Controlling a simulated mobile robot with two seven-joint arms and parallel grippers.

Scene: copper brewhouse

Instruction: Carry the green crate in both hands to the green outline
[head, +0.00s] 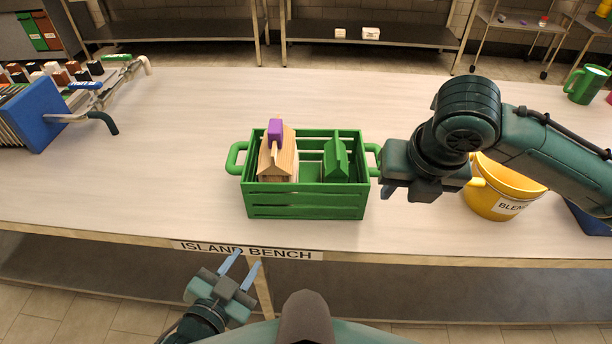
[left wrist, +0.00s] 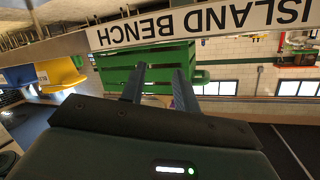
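The green slatted crate (head: 305,212) stands upright on the island bench, with a handle at each end. In it are a wooden house-shaped block with a purple piece (head: 275,130) on top and a green house-shaped block (head: 336,160). My left gripper (head: 239,268) is open and empty in front of the bench edge, below and apart from the crate. The left wrist view shows its two fingers spread (left wrist: 159,80), with the crate (left wrist: 120,58) beyond. My right gripper (head: 398,193) is beside the crate's right handle (head: 373,150); its finger gap is hidden. I see no green outline.
A yellow bucket (head: 487,203) stands close right of my right gripper. A green mug (head: 585,84) is at the far right. A blue rack (head: 38,112) and metal clamps fill the left end. The bench (head: 190,110) is clear behind and left of the crate.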

